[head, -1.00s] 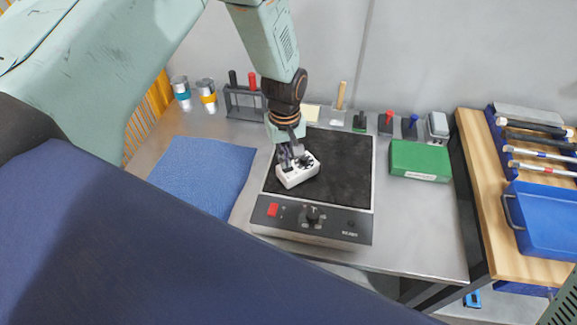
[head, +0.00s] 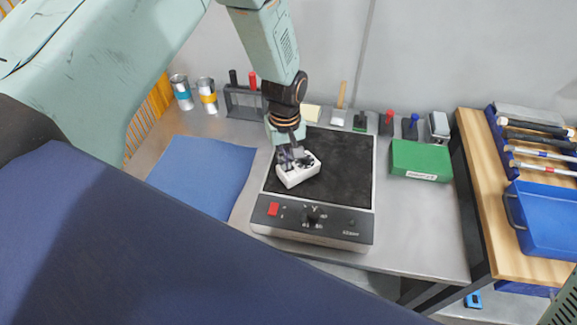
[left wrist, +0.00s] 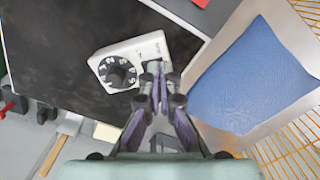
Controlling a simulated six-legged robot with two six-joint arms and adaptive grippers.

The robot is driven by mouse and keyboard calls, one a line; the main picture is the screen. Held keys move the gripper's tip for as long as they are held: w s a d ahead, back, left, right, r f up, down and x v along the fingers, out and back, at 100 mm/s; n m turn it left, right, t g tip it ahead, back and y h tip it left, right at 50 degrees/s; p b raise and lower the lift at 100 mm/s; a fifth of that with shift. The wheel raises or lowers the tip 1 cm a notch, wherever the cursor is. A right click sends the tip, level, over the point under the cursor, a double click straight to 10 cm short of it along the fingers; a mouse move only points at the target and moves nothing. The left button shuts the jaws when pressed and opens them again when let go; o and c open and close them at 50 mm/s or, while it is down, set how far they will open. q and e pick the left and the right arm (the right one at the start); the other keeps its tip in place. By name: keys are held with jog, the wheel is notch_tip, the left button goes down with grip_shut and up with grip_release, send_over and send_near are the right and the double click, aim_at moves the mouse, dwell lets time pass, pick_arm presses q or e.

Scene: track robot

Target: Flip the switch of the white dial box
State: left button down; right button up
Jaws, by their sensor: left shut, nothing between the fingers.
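The white dial box (head: 298,176) lies on the black plate of a bench device (head: 343,170), near its left edge. In the left wrist view the white dial box (left wrist: 131,55) shows a black numbered dial (left wrist: 117,72) on one half. My left gripper (head: 289,160) is above the box in the head view. In the left wrist view my left gripper (left wrist: 161,76) is shut and empty, with its fingertips at the half beside the dial. The fingers cover the place there, so I cannot make out the switch or its position. My right gripper is not in view.
A blue cloth (head: 203,174) lies left of the device, and a green box (head: 420,160) stands to its right. Cans (head: 207,96), a rack and small tools line the back by the wall. The device's front panel has a red switch (head: 273,209) and a knob.

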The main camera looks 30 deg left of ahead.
pick_arm(q)
jog(key=shift+f+b, duration=0.3)
jog(key=shift+f, duration=0.3)
jog(key=shift+r, duration=0.15)
jog(key=shift+r+p, duration=3.1)
jog(key=shift+r, duration=0.4)
jog(key=shift+f, duration=0.15)
